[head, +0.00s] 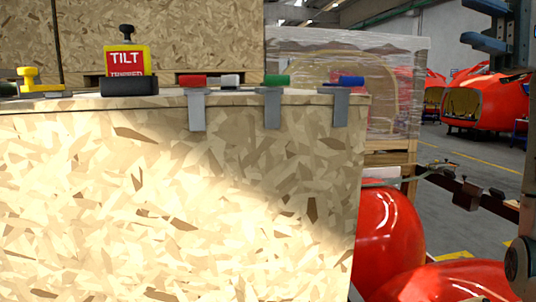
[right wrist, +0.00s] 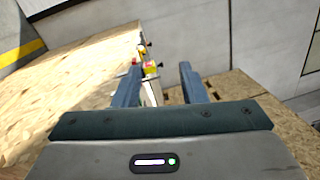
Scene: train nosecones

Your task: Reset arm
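My right gripper (head: 470,23) is at the upper right corner of the head view, raised and clear of the crate. Its two blue-grey fingers are apart. In the right wrist view the fingers of the right gripper (right wrist: 158,76) also stand apart, with nothing held between them. Farther off, small red and yellow items (right wrist: 149,68) show through the gap. My left gripper is not in view.
A large chipboard crate (head: 180,200) fills the head view's left and middle. Along its top stand a TILT indicator (head: 125,60) and grey brackets (head: 272,110) beneath coloured handles. A wrapped load (head: 400,80) and red nosecones (head: 388,230) are at right.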

